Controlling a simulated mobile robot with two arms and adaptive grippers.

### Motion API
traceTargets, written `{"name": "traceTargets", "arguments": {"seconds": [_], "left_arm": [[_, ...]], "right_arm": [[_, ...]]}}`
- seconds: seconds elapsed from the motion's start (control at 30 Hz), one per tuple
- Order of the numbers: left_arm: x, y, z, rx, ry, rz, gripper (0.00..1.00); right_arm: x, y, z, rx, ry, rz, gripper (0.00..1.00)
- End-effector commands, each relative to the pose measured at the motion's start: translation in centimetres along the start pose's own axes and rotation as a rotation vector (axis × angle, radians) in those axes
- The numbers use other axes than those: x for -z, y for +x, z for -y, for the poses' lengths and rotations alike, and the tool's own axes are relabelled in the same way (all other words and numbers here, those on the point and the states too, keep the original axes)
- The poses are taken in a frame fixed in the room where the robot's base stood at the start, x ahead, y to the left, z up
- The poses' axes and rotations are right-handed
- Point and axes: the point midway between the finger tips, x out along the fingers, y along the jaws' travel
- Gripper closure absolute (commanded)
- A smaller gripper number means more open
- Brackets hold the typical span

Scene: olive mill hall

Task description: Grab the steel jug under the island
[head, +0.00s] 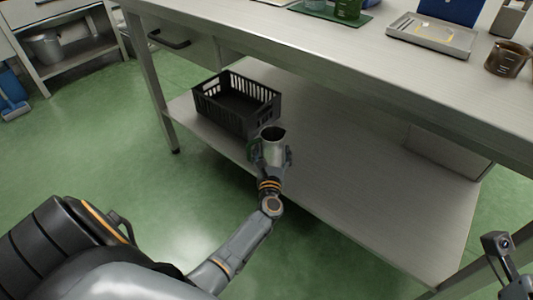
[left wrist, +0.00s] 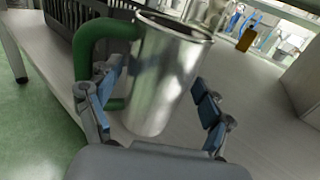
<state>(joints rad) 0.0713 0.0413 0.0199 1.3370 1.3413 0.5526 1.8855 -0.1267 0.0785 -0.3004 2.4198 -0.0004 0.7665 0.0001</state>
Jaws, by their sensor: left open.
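The steel jug (head: 272,146) stands on the lower shelf of the island (head: 340,182), beside a black crate. In the left wrist view the jug (left wrist: 166,75) is shiny steel with a dark open top and a green handle (left wrist: 84,58) on its left. My left gripper (head: 269,165) is at the jug from the front. In the left wrist view its blue-padded fingers (left wrist: 152,108) are apart, one near the handle and one to the right of the body, with a gap on the right. Part of a dark arm shows at the lower right of the head view, but no right fingers can be made out.
A black slatted crate (head: 237,103) stands close behind and left of the jug. The island's top (head: 330,50) overhangs the shelf and carries a metal tray (head: 431,35) and a brown beaker (head: 507,60). The shelf right of the jug is bare.

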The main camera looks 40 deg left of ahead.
Motion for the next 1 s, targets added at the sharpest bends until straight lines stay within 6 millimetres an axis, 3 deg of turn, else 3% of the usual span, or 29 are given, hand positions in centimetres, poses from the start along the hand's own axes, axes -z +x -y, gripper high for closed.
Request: {"name": "traceTargets", "arguments": {"seconds": [0.13,0.37,0.63,1.0], "left_arm": [[0.1,1.5,0.0,0.000,0.001,0.000,0.20],[0.1,1.7,0.0,0.000,0.002,-0.002,0.20],[0.1,1.7,0.0,0.000,0.001,-0.001,0.70],[-0.7,1.7,0.0,0.000,-0.001,0.000,0.70]], "right_arm": [[0.0,0.4,0.0,0.008,-0.003,-0.021,0.60],[0.3,0.9,0.1,0.010,-0.003,-0.036,0.60],[0.3,0.8,0.0,0.009,-0.003,-0.032,0.60],[0.4,1.2,0.0,0.008,-0.003,-0.035,0.60]]}}
